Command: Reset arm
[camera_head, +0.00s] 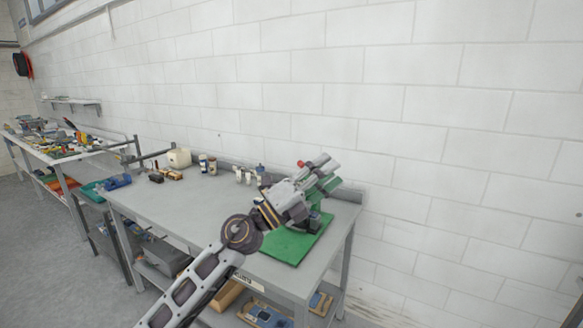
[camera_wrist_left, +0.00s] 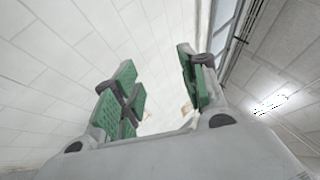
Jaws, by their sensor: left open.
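My left gripper (camera_head: 322,180) is raised over the right end of the grey workbench, above a green mat. Its arm comes up from the bottom of the head view. In the left wrist view, the green-padded fingers (camera_wrist_left: 160,95) stand apart with white wall between them, and nothing is held. A small red knob (camera_head: 300,164) shows just left of the fingers; I cannot tell what it belongs to. The arm and gripper hide part of the mat and what stands on it. My right gripper is not in view.
The grey workbench (camera_head: 190,205) is mostly clear in the middle. The green mat (camera_head: 297,246) lies at its right end. Several small jars and bottles (camera_head: 208,165) stand along the back edge. A second cluttered bench (camera_head: 60,158) stands far left. A white block wall (camera_head: 420,110) is behind.

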